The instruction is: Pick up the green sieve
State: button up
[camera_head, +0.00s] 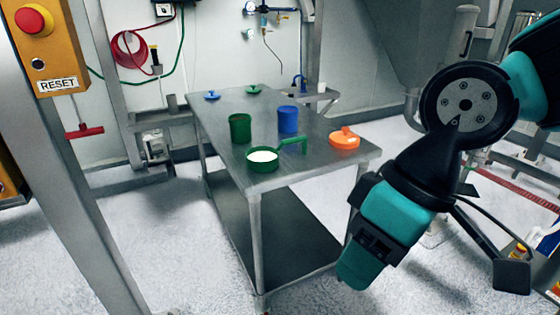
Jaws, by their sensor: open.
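The green sieve (262,160) sits on the near left part of the metal table (228,182). My arm hangs at the right, in front of the table's right side.
A green tub (240,128) and a blue tub (288,119) stand behind the sieve. An orange lidded container (344,139) is near the right edge. Blue (211,96) and green (253,89) lids lie farther back. A post with a reset button (57,86) stands left.

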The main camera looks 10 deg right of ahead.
aim_at(260, 159)
jog(key=k, duration=1.1)
jog(key=u, duration=0.5)
jog(key=i, duration=0.75)
jog(key=u, duration=0.45)
jog(key=i, duration=0.7)
jog(key=z, duration=0.85)
jog(key=i, duration=1.2)
jog(key=z, duration=0.35)
